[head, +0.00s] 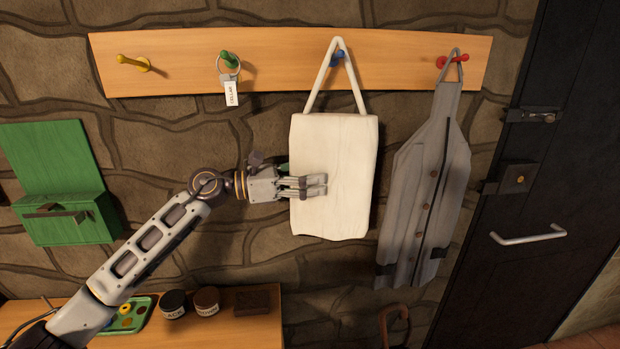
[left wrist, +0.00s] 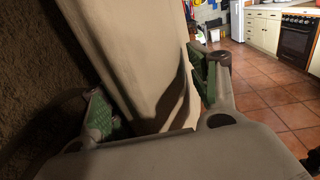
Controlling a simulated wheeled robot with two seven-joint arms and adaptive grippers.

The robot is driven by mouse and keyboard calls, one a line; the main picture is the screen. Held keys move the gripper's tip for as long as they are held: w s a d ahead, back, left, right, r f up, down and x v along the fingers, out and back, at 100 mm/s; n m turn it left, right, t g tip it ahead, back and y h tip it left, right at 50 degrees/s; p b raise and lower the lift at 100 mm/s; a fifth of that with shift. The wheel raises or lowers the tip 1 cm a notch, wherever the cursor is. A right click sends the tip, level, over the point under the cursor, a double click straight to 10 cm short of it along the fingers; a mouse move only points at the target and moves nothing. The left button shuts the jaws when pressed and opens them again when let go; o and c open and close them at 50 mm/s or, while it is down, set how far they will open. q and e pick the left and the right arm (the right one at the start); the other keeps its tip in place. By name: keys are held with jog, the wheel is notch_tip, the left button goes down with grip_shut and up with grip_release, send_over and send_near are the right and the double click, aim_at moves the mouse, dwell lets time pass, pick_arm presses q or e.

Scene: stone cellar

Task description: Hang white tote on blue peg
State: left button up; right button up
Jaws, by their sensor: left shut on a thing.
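The white tote (head: 345,215) is upright in front of the stone wall, below the peg board. Its strap loop (head: 352,88) rises to a point a little above the blue peg (head: 338,61), and the peg shows inside the loop. I cannot tell whether the strap bears on the peg. My left gripper (head: 308,186) comes in from the left and is shut on the tote's left side. In the left wrist view, green-padded fingers stand on either side of the tote's pale cloth (left wrist: 145,60). My right gripper is not in view.
The wooden board (head: 180,55) also has a yellow peg (head: 133,63), a green peg (head: 229,58) with a tagged key ring, and a red peg (head: 453,60). A grey garment (head: 430,175) hangs close right of the tote. A green wall box (head: 65,218) and a bench (head: 240,325) with jars are at left.

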pick_arm(q)
jog(key=o, duration=1)
jog(key=shift+s+r, duration=0.1)
jog(key=shift+c, duration=0.2)
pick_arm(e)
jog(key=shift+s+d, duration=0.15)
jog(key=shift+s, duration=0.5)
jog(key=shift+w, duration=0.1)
pick_arm(q)
jog(key=v, duration=1.2)
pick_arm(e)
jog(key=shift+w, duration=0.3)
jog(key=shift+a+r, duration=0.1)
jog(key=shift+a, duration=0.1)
